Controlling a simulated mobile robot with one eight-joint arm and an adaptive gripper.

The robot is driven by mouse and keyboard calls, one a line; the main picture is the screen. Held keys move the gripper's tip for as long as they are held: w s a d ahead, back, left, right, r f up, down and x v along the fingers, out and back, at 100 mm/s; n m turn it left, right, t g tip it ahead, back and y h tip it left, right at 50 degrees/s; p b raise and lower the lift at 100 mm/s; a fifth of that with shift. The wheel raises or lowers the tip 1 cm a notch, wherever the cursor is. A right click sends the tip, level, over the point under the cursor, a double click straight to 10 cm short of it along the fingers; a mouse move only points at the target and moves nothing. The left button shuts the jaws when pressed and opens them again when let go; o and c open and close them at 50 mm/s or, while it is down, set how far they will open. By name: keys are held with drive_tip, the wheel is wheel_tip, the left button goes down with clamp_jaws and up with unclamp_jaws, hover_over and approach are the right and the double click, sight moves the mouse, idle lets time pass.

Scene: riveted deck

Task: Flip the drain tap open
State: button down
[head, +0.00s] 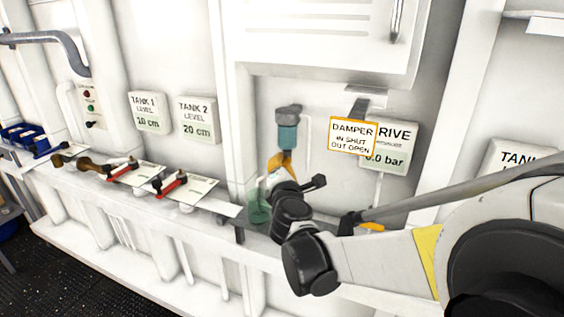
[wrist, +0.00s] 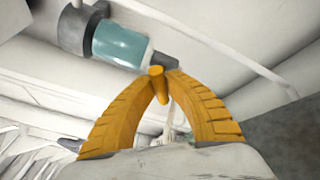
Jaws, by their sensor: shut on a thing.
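The drain tap is at the bottom end of a grey-capped unit with a teal bowl (head: 287,137) on the back wall. In the wrist view the bowl (wrist: 122,43) ends in a small dark grey fitting (wrist: 164,61), with a short yellow tap lever (wrist: 158,86) beside it. My gripper (head: 281,164) is just under the bowl, its orange fingers curved inward. In the wrist view its fingertips are closed on the yellow lever from both sides. The lever is hard to make out in the head view, where the fingers and wrist cover it.
A green translucent cup (head: 258,206) stands on the ledge below, left of my wrist. Red-handled valves (head: 171,186) sit on the ledge to the left. A thin pipe runs beside the bowl.

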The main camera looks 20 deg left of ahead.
drive_tip(key=n+g+h+p, duration=0.1)
drive_tip(key=n, duration=0.1)
drive_tip(key=n+g+p, duration=0.1)
drive_tip(key=n, duration=0.1)
drive_tip(key=shift+a+r+h, duration=0.1)
drive_tip(key=shift+r+h, duration=0.1)
drive_tip(key=shift+h, duration=0.2)
drive_tip(key=n+h+p, duration=0.1)
drive_tip(key=n+h, duration=0.2)
drive_tip(key=n, duration=0.1)
drive_tip(key=shift+f+g, duration=0.1)
drive_tip(key=shift+g, duration=0.3)
drive_tip(key=c, duration=1.4)
unclamp_jaws()
drive_tip(key=v, duration=1.2)
drive_tip(key=shift+a, duration=0.1)
